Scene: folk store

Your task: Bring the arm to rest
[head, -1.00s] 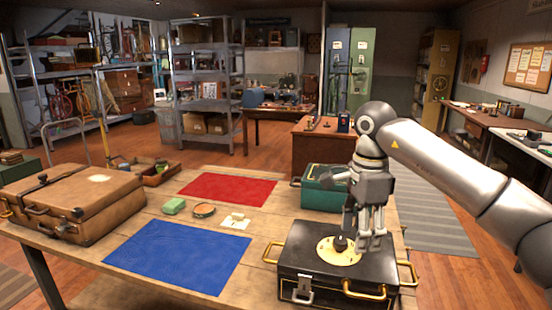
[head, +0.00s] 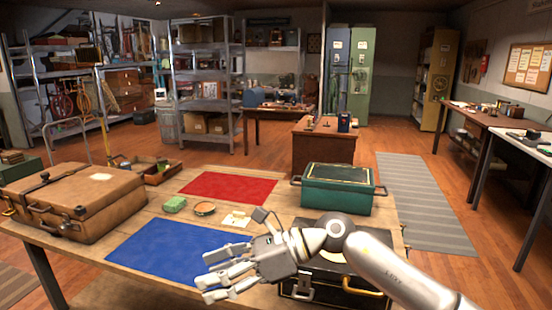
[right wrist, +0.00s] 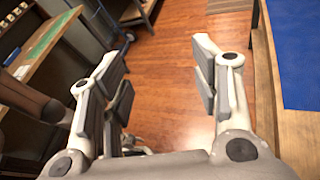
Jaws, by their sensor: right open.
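My right arm comes in from the lower right in the head view. Its right gripper (head: 222,275) is open and empty, pointing left above the front edge of the blue mat (head: 150,250). In the right wrist view the open fingers (right wrist: 165,90) have only wooden floor between them, with the blue mat (right wrist: 297,50) at the right. The black case (head: 345,289) with brass handles lies partly hidden behind my forearm and hand. My left gripper does not show.
The wooden table (head: 75,247) also bears a brown suitcase (head: 75,205), a red mat (head: 228,188), a green box (head: 338,192), a green block (head: 175,204), a round tin (head: 204,208) and a wooden tray (head: 160,174). Open floor lies beyond the table.

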